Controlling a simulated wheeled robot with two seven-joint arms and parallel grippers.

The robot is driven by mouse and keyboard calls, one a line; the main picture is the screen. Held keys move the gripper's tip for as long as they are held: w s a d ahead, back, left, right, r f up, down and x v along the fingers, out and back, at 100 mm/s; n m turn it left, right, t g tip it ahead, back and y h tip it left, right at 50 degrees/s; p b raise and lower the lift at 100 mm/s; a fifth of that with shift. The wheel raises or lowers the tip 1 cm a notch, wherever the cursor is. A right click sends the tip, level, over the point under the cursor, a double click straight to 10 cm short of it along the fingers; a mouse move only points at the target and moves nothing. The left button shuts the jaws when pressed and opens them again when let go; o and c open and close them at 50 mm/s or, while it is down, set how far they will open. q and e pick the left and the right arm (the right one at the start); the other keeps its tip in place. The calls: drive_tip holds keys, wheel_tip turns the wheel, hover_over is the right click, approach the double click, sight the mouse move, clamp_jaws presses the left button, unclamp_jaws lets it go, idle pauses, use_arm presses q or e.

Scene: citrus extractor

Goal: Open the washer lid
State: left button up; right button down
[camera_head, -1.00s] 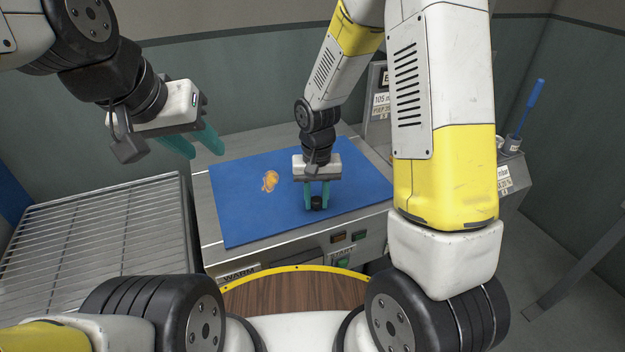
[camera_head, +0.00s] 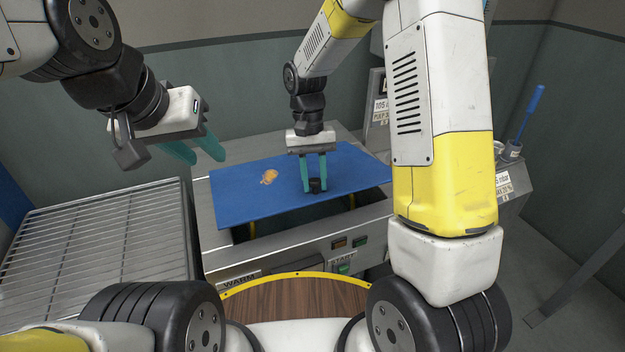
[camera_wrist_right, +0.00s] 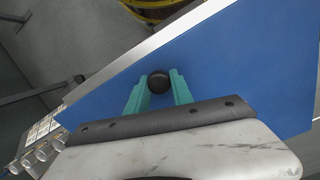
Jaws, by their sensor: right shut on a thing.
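The blue washer lid (camera_head: 240,195) is tilted up at its front edge, with a dark opening showing beneath it. It has an orange fruit-like mark on top and a black knob (camera_head: 316,185) near its front edge. My right gripper (camera_head: 315,180) is shut on the knob, one teal finger on each side; the knob also shows between the fingers in the right wrist view (camera_wrist_right: 158,83). My left gripper (camera_head: 200,150) hangs to the left of the lid, its teal fingers apart and empty.
The metal washer body (camera_head: 310,245) has buttons on its front. A wire rack (camera_head: 100,240) stands at the left. A machine with labels (camera_head: 508,180) and a blue-handled brush (camera_head: 530,110) are at the right. The wooden, yellow-edged surface (camera_head: 295,295) is in front.

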drive_tip(key=w+a+r+g, duration=0.1)
drive_tip(key=w+a+r, duration=0.1)
drive_tip(key=w+r, duration=0.4)
drive_tip(key=shift+r+g, duration=0.3)
drive_tip(key=shift+r, duration=1.8)
drive_tip(key=c, duration=1.1)
unclamp_jaws()
drive_tip(key=shift+w+a+f, duration=0.1)
drive_tip(key=v, duration=0.7)
drive_tip(key=shift+a+r, duration=0.15)
drive_tip(key=shift+r, duration=0.25)
drive_tip(key=shift+w, duration=0.1)
